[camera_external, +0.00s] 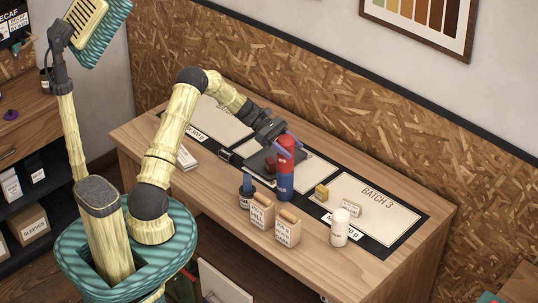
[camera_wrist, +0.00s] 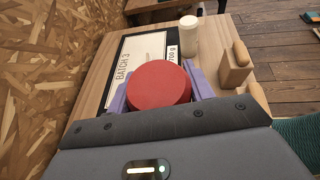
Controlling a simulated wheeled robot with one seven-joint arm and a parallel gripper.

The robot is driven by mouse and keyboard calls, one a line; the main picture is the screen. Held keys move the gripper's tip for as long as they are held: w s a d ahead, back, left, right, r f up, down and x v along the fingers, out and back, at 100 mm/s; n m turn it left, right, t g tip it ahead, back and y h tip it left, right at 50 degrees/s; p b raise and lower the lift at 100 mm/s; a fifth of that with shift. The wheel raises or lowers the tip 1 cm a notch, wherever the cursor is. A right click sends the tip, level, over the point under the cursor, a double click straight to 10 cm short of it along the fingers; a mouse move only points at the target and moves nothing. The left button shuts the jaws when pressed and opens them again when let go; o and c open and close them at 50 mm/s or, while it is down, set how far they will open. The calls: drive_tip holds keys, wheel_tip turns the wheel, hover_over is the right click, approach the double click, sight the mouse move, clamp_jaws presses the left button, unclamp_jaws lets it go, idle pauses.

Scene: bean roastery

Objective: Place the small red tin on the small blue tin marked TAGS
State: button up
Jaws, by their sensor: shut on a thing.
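My gripper (camera_external: 287,140) is shut on the small red tin (camera_external: 285,156), its purple fingers on either side near the top. The red tin is upright. In the wrist view, its round red top (camera_wrist: 158,82) fills the space between the fingers. The small blue tin (camera_external: 285,187) with white lettering, partly readable as TAGS, stands upright on the table directly below the red tin. The red tin's underside appears to meet the blue tin's top, but I cannot tell whether they touch. The blue tin is hidden in the wrist view.
A dark blue container (camera_external: 246,190) and two kraft bags (camera_external: 262,214) (camera_external: 288,231) stand close in front. The BATCH 3 panel (camera_external: 375,205) is mostly bare.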

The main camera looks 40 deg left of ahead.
drive_tip(key=o, duration=1.2)
drive_tip(key=shift+o, duration=0.2)
drive_tip(key=b+v, duration=0.3)
drive_tip(key=v, duration=0.9)
drive_tip(key=shift+r+b, duration=0.2)
drive_tip(key=shift+b, duration=0.15)
